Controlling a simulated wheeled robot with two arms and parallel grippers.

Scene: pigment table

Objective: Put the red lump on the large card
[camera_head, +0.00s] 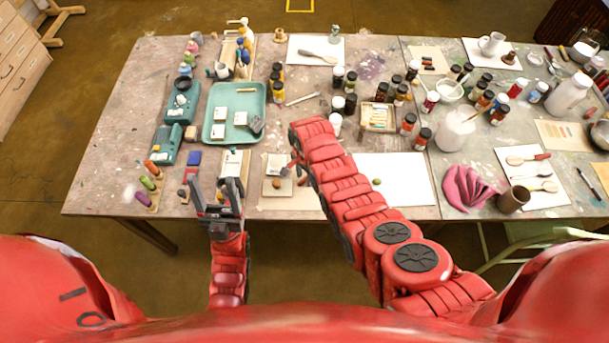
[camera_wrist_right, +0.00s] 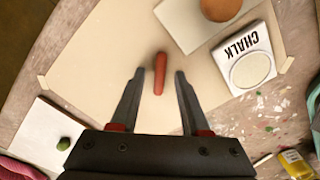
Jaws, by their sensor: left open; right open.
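The red lump (camera_wrist_right: 159,76) is a short rod-like piece lying on a taped beige sheet (camera_wrist_right: 95,60). My right gripper (camera_wrist_right: 160,74) is open, with its fingertips on either side of the red lump in the wrist view; contact cannot be told. The large white card (camera_head: 405,172) lies right of the beige sheet (camera_head: 288,203) and bears a small green lump (camera_head: 377,182); the card (camera_wrist_right: 30,125) is at the wrist view's left. My right arm hides part of both sheets in the head view. My left gripper (camera_head: 217,185) is open and empty near the table's front edge.
A white CHALK box (camera_wrist_right: 245,60) and a brown ball (camera_wrist_right: 221,8) on a paler card sit beside the red lump. A teal tray (camera_head: 213,112) stands left, bottles (camera_head: 380,92) behind, and a pink cloth (camera_head: 468,188) right. Much of the white card is bare.

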